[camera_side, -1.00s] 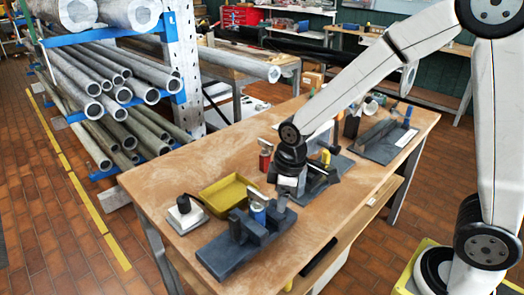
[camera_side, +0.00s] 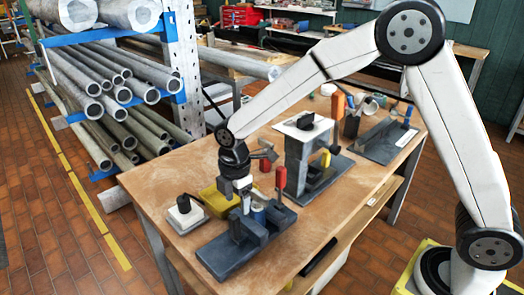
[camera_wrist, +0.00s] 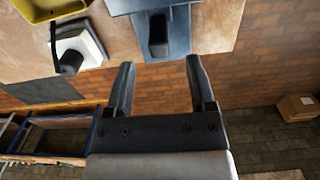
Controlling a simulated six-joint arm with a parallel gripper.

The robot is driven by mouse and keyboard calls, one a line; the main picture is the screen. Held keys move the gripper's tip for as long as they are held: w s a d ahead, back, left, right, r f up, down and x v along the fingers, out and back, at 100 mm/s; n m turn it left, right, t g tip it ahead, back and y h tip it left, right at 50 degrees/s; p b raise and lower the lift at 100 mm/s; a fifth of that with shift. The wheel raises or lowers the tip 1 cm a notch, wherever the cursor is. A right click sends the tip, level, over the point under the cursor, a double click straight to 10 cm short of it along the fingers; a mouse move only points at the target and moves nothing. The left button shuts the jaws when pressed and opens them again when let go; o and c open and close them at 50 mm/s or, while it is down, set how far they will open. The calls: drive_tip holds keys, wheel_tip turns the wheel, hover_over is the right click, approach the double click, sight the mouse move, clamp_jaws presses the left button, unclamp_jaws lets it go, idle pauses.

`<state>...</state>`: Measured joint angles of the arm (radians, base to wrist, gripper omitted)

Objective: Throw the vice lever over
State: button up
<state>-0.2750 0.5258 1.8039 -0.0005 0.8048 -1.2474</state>
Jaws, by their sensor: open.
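The dark grey vice (camera_side: 225,257) lies at the front of the wooden bench in the side view, with upright jaw blocks on its base and a blue cylinder (camera_side: 258,212) at its far side. In the wrist view part of the vice (camera_wrist: 180,28) shows at the top with a dark upright piece on it. I cannot tell for sure which part is the lever. My gripper (camera_side: 244,203) hangs above the vice's far side, by the yellow tray. In the wrist view my gripper (camera_wrist: 160,64) is open, with nothing between its fingers.
The yellow tray (camera_side: 209,194) and a white block with a black knob (camera_side: 186,217) stand left of the vice. A red handle (camera_side: 280,178) stands upright just behind it. A grey stand with a white top plate (camera_side: 297,128) is farther back. The front bench edge is close.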

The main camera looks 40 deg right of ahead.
sight(235, 215)
drive_tip(key=shift+w+a+f+n, duration=0.15)
drive_tip(key=shift+a+f+n, duration=0.15)
drive_tip(key=shift+f+n, duration=0.1)
wheel_tip(235, 215, down, 7)
drive_tip(key=shift+a, duration=1.8)
